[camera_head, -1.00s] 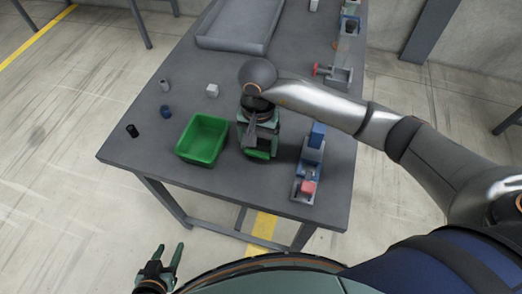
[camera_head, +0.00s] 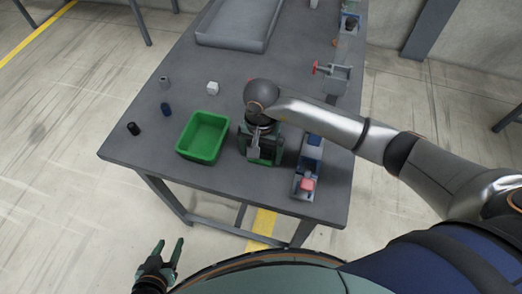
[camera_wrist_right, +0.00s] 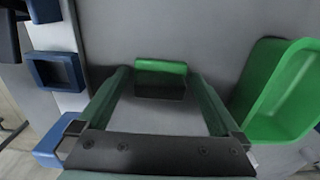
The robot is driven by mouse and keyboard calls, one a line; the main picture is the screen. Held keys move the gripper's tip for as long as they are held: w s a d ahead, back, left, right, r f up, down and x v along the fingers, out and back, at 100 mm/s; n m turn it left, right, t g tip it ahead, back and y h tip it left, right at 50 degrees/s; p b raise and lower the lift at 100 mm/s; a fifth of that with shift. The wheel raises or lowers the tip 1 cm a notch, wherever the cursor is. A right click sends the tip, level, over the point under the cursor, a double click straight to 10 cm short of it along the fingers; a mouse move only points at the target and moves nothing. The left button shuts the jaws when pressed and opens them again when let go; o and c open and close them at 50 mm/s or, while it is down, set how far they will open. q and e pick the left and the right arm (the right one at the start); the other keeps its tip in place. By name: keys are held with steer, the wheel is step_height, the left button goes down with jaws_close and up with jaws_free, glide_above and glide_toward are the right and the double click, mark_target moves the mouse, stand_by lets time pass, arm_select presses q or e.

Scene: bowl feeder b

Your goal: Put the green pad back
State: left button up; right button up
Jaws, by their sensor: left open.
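The green pad (camera_wrist_right: 161,66) shows in the right wrist view as a short bright green bar with a dark grey part below it. My right gripper (camera_wrist_right: 160,78) points down, with a green finger at each side of the pad. The finger ends are very near the pad's ends, and I cannot tell whether they press on it. In the head view my right gripper (camera_head: 262,150) is low over the table, right of the green bin, and largely hides the pad. My left gripper (camera_head: 169,252) is open and empty, away from the table's front edge.
The green bin (camera_head: 203,137) stands just left of my right gripper. Small cylinders (camera_head: 133,129) and a white cube (camera_head: 213,88) lie left. A grey tray (camera_head: 240,43) is at the back.

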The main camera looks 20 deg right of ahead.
step_height(320, 180, up, 12)
steer(key=shift+r+b, duration=0.15)
steer(key=shift+b, duration=0.25)
stand_by(0.3)
